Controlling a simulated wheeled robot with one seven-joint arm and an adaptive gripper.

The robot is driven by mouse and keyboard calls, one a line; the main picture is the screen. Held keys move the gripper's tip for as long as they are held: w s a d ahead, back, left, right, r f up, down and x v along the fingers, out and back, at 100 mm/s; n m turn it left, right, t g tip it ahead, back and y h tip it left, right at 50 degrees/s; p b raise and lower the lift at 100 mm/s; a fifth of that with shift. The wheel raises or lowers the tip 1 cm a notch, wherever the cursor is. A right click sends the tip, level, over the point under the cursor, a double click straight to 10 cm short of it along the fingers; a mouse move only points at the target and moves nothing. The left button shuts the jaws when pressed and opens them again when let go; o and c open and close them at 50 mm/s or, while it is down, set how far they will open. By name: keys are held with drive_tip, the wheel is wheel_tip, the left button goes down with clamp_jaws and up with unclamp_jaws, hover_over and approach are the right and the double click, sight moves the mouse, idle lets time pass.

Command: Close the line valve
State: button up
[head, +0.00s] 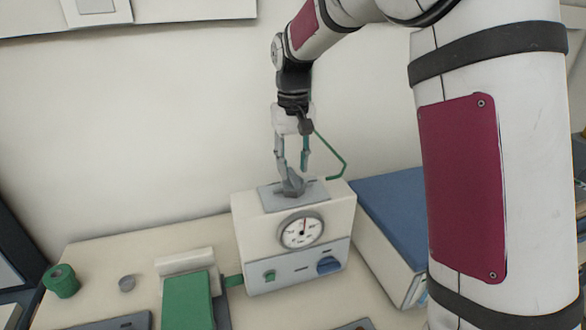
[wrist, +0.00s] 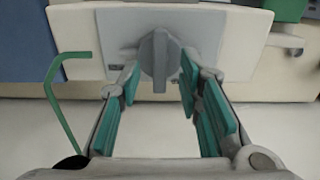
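A cream box with a round dial gauge (head: 301,230) stands on the bench. On its top is a grey plate (head: 268,197) bearing a grey valve handle (head: 292,187). The wrist view shows the handle (wrist: 160,62) as an upright fin on the grey plate. My gripper (head: 292,168) points down over it. In the wrist view the gripper (wrist: 160,80) is open, with its green-padded fingers on both sides of the handle and a visible gap to each side. I cannot tell how far down the fingertips reach beside the handle.
A blue-topped box (head: 395,210) stands to the right. The wall is behind.

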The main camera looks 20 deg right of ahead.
sight(293, 173)
wheel_tip(293, 173, up, 10)
idle(0.4)
drive_tip(key=shift+r, duration=0.1)
idle(0.4)
drive_tip(key=s+r+t, duration=0.3)
drive_tip(key=s+r, duration=0.1)
drive_tip(key=s, duration=1.2)
drive_tip(key=s+f+t, duration=0.2)
drive_tip(key=s+f, duration=0.4)
drive_tip(key=s, duration=0.7)
drive_tip(key=shift+t, duration=0.3)
